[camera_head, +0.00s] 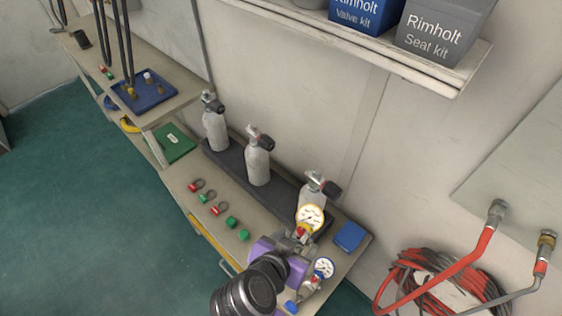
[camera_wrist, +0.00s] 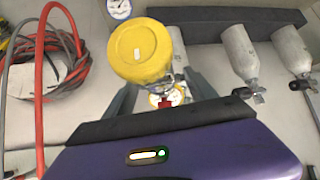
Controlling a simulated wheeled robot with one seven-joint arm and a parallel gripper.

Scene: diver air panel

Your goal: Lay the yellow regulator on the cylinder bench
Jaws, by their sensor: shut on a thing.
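My gripper (camera_head: 297,240) is shut on the yellow regulator, held near the right end of the cylinder bench (camera_head: 180,180). In the head view, the regulator's yellow-rimmed dial (camera_head: 310,217) shows just beyond the fingers, in front of the rightmost cylinder (camera_head: 313,191). In the wrist view, the yellow regulator (camera_wrist: 140,50) shows its round yellow cap between the two fingers, with a white dial and a red part below it. I cannot tell whether it touches the bench. My gripper hides part of the bench top.
Grey cylinders (camera_head: 258,160) stand along a dark rack at the wall. Red and green fittings (camera_head: 220,208) lie along the bench front. A second gauge (camera_head: 323,268) sits right of my gripper, near a blue block (camera_head: 349,236). Red hoses (camera_head: 440,285) hang at right; a shelf (camera_head: 400,60) is above.

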